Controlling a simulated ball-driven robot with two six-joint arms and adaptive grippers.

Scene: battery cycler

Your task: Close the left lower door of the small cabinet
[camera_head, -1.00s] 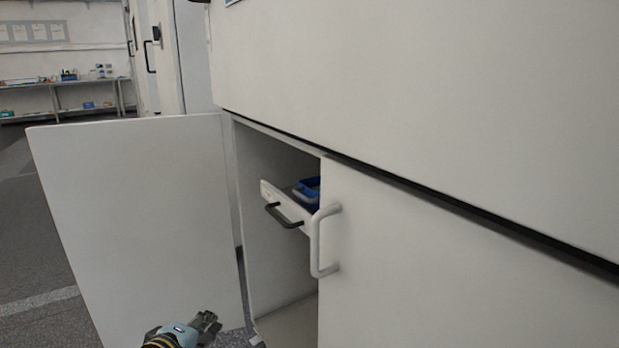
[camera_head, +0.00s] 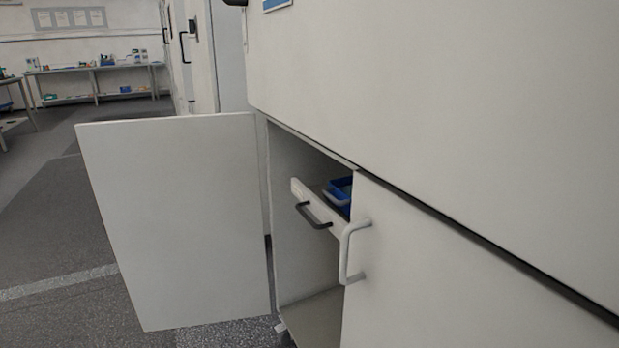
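The left lower door (camera_head: 185,220) of the small cabinet stands wide open, swung out to the left, with its pale face toward me. The cabinet opening (camera_head: 298,258) beside it is exposed. Inside is a partly pulled-out drawer (camera_head: 306,192) with a dark handle (camera_head: 313,217) and a blue bin (camera_head: 340,190) in it. The right lower door (camera_head: 450,270) is shut and has a light grey handle (camera_head: 346,252). Neither of my grippers is in view.
The large pale cabinet front (camera_head: 440,120) fills the upper right. Grey floor (camera_head: 45,240) lies free left of the open door. Far back, a shelf table (camera_head: 95,75) with small items stands along the wall.

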